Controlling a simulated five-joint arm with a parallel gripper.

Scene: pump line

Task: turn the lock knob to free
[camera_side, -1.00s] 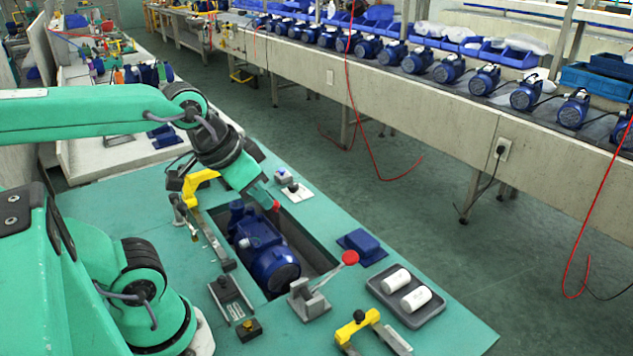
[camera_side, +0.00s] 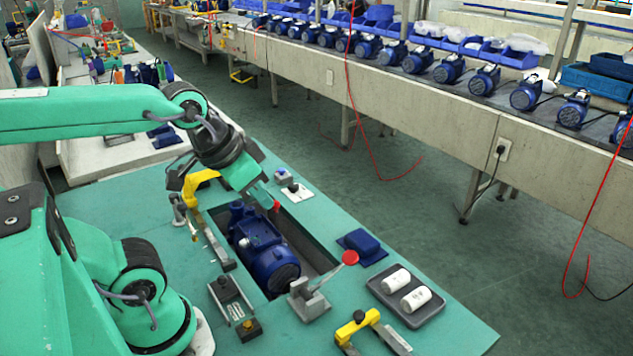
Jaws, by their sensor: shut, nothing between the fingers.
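My gripper (camera_side: 274,203) points down and to the right at the far end of the bench recess, above the blue pump. Its fingers are shut with nothing between them, and the tip looks red. A small dark knob (camera_side: 292,188) on a white plate (camera_side: 299,193) lies just right of and behind the fingertips; it looks like the lock knob, but its markings are too small to read. The fingertips appear apart from it.
A yellow-handled clamp (camera_side: 200,180) stands left of my gripper. The green bench's (camera_side: 120,210) left part is fairly clear.

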